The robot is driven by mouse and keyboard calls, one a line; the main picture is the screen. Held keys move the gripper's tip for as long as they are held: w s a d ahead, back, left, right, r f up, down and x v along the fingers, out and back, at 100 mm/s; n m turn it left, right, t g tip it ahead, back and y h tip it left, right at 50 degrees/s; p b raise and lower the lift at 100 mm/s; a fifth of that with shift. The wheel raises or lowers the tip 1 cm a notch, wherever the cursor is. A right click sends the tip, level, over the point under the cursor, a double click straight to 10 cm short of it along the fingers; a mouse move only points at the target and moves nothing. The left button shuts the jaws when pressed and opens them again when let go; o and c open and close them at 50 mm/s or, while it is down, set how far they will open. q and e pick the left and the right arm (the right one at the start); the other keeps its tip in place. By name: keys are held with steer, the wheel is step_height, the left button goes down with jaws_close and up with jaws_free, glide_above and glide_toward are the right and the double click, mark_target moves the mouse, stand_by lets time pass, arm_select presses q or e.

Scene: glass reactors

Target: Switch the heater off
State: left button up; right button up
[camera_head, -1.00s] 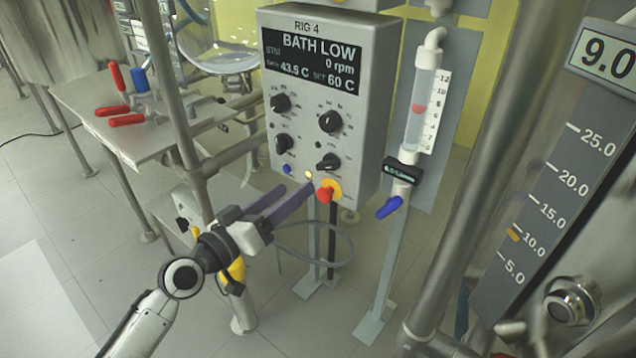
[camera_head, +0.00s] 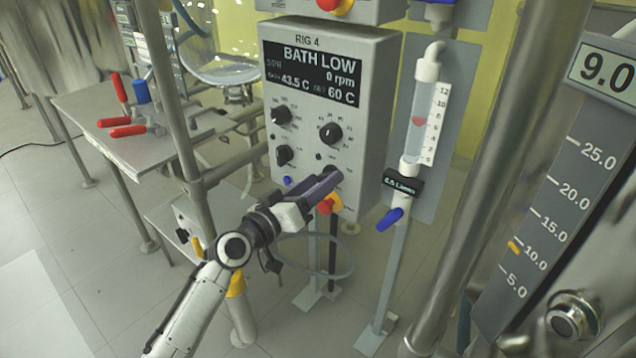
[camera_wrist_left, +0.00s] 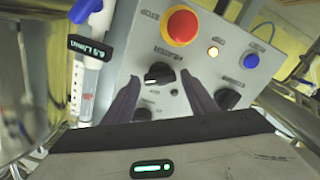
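The grey RIG 4 control box (camera_head: 375,110) faces me. Its display reads BATH LOW, 0 rpm, 43.5 C, SET 60 C. The black heater knob (camera_wrist_left: 158,73) sits at its lower right, mostly covered by my fingers in the head view; the wrist view shows it upside down, its white mark pointing sideways. My left gripper (camera_head: 325,182) is at the panel's lower front. In the wrist view its two dark fingers (camera_wrist_left: 160,82) are apart, one on each side of the knob; contact cannot be told. My right gripper is out of view.
Near the knob are a red stop button on yellow (camera_wrist_left: 182,25), a lit amber lamp (camera_wrist_left: 213,51), a blue button (camera_wrist_left: 250,61) and other black knobs (camera_wrist_left: 228,98). A flowmeter with a blue valve (camera_head: 390,218) stands right of the box. A metal post (camera_head: 180,120) stands left.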

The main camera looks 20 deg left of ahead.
arm_select(q)
steer(key=c, duration=0.8)
steer(key=shift+o, duration=0.2)
steer(key=shift+n, duration=0.3)
steer(key=shift+f+n+p, duration=0.15)
steer(key=shift+n+p, duration=1.1)
steer(key=shift+n, duration=4.45)
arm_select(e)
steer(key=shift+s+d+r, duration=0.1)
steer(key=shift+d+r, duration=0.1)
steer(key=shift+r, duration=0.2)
arm_select(q)
steer(key=o, duration=1.1)
steer(key=shift+c, duration=0.2)
